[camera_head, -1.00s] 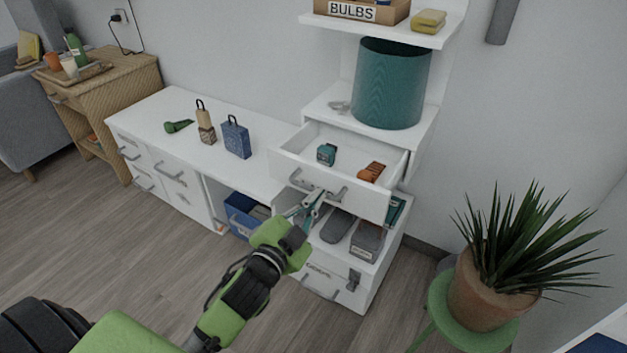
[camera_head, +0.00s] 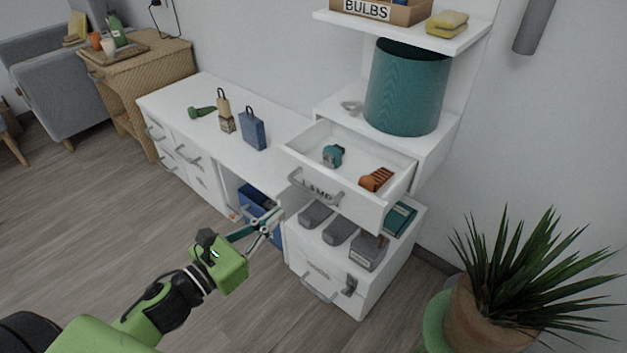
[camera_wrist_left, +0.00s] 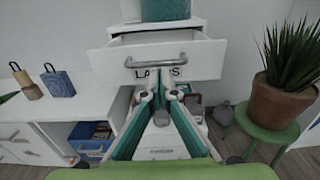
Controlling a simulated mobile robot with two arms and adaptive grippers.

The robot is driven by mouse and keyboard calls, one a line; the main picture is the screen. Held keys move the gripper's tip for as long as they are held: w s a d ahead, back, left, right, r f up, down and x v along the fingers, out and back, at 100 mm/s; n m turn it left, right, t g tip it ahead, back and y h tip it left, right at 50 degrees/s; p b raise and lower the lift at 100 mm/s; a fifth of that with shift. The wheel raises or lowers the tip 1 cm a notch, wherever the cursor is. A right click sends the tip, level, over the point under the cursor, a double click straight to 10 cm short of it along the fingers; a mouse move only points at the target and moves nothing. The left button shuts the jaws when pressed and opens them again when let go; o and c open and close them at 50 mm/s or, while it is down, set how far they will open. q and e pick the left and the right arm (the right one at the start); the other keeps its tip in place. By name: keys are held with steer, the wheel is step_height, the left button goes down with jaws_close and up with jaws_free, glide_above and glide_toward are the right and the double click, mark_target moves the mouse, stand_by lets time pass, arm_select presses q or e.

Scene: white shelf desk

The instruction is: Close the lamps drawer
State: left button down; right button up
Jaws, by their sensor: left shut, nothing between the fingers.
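The lamps drawer (camera_head: 362,208) is pulled out of the white shelf unit, with a grey bar handle (camera_head: 315,190) and a partly hidden label on its front. A teal item (camera_head: 333,155) and an orange item (camera_head: 376,179) lie inside it. My left gripper (camera_head: 272,220) is shut and empty, in front of the drawer, low and left of the handle in the head view. In the left wrist view, the drawer front (camera_wrist_left: 205,62) and handle (camera_wrist_left: 163,61) show above the fingertips (camera_wrist_left: 161,92), with a visible gap to the handle. My right gripper is out of view.
Below the drawer is an open shelf with grey bins (camera_head: 366,252), above a lower closed drawer (camera_head: 318,272). A blue box (camera_head: 257,200) sits in the cubby at left. A potted plant (camera_head: 480,310) stands right. Open floor (camera_head: 80,240) lies left.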

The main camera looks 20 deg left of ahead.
arm_select(q)
glide_toward(325, 175)
steer(key=b+x, duration=0.1)
steer(key=x, duration=0.4)
steer(key=shift+w+f, duration=0.1)
steer(key=shift+w, duration=0.1)
steer(key=shift+x, duration=0.85)
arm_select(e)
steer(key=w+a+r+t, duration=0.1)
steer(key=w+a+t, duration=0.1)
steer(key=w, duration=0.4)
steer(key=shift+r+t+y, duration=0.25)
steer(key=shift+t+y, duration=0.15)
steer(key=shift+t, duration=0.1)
